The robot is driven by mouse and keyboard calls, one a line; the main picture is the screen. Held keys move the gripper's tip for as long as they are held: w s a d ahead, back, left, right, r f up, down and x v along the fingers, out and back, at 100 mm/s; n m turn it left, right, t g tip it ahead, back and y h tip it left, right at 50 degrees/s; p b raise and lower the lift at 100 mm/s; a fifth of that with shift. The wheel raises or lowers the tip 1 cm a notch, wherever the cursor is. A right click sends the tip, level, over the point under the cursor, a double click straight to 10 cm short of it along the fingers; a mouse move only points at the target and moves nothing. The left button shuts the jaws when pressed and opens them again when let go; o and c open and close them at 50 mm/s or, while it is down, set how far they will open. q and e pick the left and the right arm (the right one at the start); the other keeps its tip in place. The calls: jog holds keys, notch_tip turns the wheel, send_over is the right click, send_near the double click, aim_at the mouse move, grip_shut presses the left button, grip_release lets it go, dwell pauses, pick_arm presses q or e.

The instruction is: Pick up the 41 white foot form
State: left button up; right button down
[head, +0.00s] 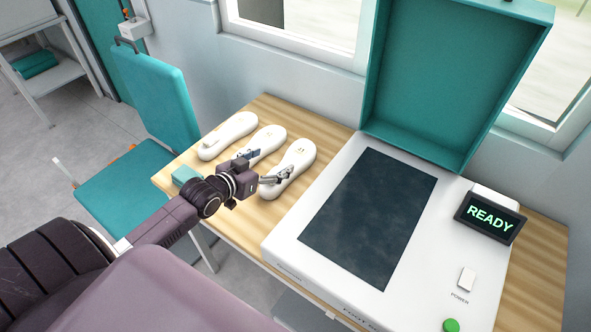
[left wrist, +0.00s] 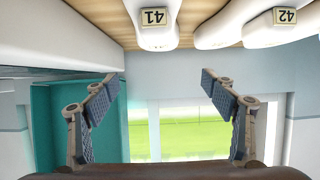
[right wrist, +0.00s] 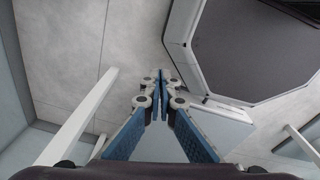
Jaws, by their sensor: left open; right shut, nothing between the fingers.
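Three white foot forms lie side by side on the wooden table. The one labelled 41 appears to be the rightmost in the head view (head: 299,155), beside the scanner; in the left wrist view its 41 label (left wrist: 153,15) shows upside down at the top. A form labelled 42 (left wrist: 285,15) is at the top right there. The middle form (head: 268,138) and leftmost form (head: 228,135) show in the head view. My left gripper (head: 271,165) is open and empty over the middle and right forms, partly hiding them. My right gripper (right wrist: 160,76) is shut and empty, pointing at the floor.
A white scanner (head: 277,247) with a dark panel and raised teal lid (head: 430,90) stands right of the forms. Its display (head: 490,218) reads READY. A teal block (head: 186,175) lies near the table's left edge (head: 254,109). A teal chair (head: 160,100) stands left of the table.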

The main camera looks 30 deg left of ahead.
aim_at(276, 170)
pick_arm(q)
notch_tip(276, 170, down, 5)
jog(key=b, duration=0.3)
jog(key=shift+w+r+b, duration=0.1)
jog(key=shift+r+b, duration=0.05)
jog(key=shift+b, duration=0.25)
jog(key=shift+w+f, duration=0.2)
jog(key=shift+w, duration=0.3)
jog(key=shift+x, duration=0.8)
jog(key=x, duration=0.3)
jog(key=shift+w+d+f+p, duration=0.25)
jog(key=shift+f+p, duration=0.05)
jog(key=shift+f, duration=0.15)
jog(key=shift+w+f, duration=0.35)
jog(key=shift+w, duration=0.3)
pick_arm(e)
jog(key=f, duration=0.4)
jog(key=shift+s+a, duration=0.15)
jog(key=shift+a, duration=0.05)
pick_arm(q)
jog(key=shift+s, duration=0.1)
